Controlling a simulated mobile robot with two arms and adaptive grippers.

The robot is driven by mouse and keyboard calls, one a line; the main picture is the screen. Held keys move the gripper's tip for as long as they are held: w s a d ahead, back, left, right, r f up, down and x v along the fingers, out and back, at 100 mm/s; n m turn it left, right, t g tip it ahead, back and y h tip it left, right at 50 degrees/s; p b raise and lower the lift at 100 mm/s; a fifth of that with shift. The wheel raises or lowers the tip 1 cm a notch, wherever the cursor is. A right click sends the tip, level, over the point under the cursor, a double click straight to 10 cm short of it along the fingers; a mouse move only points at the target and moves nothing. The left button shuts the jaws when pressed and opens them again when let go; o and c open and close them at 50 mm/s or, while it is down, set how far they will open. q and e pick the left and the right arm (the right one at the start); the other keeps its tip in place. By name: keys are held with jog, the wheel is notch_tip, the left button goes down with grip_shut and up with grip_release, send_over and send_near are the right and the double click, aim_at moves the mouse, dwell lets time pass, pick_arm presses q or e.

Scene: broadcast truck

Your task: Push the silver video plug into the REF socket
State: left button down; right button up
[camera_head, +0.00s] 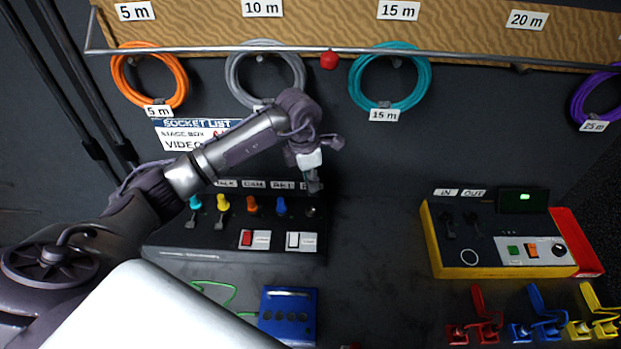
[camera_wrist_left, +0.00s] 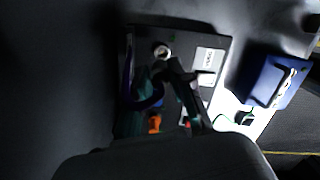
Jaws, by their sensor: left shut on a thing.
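My left gripper (camera_head: 314,184) hangs above the right end of the black socket panel (camera_head: 165,240), over the partly hidden label at the end of the row. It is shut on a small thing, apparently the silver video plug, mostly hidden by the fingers. Just below the fingertips is a dark round socket (camera_head: 312,211), apparently REF. In the left wrist view, a pale silvery ring (camera_wrist_left: 162,51) shows just beyond the fingers (camera_wrist_left: 168,72); I cannot tell whether it is plug or socket. Contact or seating cannot be made out. My right gripper is not in view.
Teal (camera_head: 195,203), yellow (camera_head: 222,203), orange (camera_head: 253,205) and blue (camera_head: 281,206) plugs stand in a row left of the gripper. Red and white switches sit in front. A blue box (camera_head: 289,312) stands nearer. A yellow-edged IN/OUT box (camera_head: 500,240) is right. Coiled cables hang behind.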

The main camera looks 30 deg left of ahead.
aim_at(310, 195)
pick_arm(q)
jog(key=shift+f+b, duration=1.85)
jog(key=shift+f, duration=0.35)
jog(key=shift+f+b, duration=0.55)
jog(key=shift+f, duration=0.15)
jog(key=shift+b, duration=0.45)
jog(key=shift+f+b, duration=1)
jog(key=shift+f, duration=0.15)
jog(key=c, duration=0.9)
grip_release()
jog(key=shift+c, duration=0.2)
jog(key=shift+r, duration=0.1)
notch_tip(310, 195, up, 12)
jog(key=s+a, duration=0.1)
jog(key=shift+s+f, duration=0.1)
jog(key=shift+f, duration=0.1)
